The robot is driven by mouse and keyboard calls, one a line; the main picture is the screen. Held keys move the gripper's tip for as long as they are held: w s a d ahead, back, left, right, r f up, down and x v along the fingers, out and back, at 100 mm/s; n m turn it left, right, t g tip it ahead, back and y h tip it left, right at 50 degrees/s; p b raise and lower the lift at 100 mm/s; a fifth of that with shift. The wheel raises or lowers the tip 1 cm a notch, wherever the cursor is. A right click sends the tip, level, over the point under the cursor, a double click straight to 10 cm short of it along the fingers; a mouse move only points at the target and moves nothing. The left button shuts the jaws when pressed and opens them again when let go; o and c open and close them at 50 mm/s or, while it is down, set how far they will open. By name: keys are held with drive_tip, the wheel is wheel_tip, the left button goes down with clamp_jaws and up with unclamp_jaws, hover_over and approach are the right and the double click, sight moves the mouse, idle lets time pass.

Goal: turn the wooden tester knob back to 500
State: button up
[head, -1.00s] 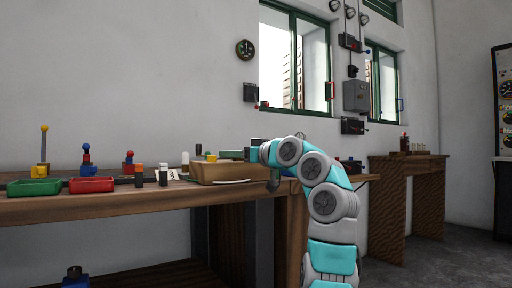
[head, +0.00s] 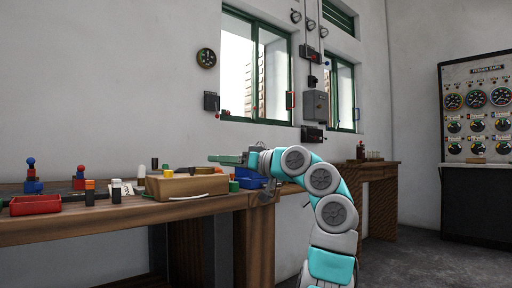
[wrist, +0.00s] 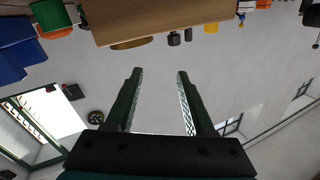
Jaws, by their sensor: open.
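A wooden box (head: 187,186), which looks like the wooden tester, stands on the bench near its right end. It also shows upside down at the top of the wrist view (wrist: 170,18). I cannot make out its knob or any 500 mark. A round brass-coloured part (wrist: 131,43) and small dark parts (wrist: 174,38) show by the box edge in the wrist view. My gripper (head: 211,159) points left, above and behind the box. In the wrist view its dark green fingers (wrist: 160,72) are apart with nothing between them.
On the workbench (head: 120,222) stand a red tray (head: 35,204), a black-and-orange cylinder (head: 89,192) and a white-and-black one (head: 116,190). A blue bin (head: 250,180) and green cylinder (head: 234,186) sit right of the box. A gauge panel (head: 478,110) stands at far right.

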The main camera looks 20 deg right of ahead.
drive_tip(key=w+d+r+m+t+h+p, duration=0.1)
drive_tip(key=w+d+r+m+p, duration=0.1)
drive_tip(key=d+m, duration=0.8)
drive_tip(key=shift+d+r+m+t+p, duration=0.15)
drive_tip(key=shift+r+m+t+p, duration=0.5)
drive_tip(key=shift+m, duration=3.05)
drive_tip(key=shift+r+g, duration=0.25)
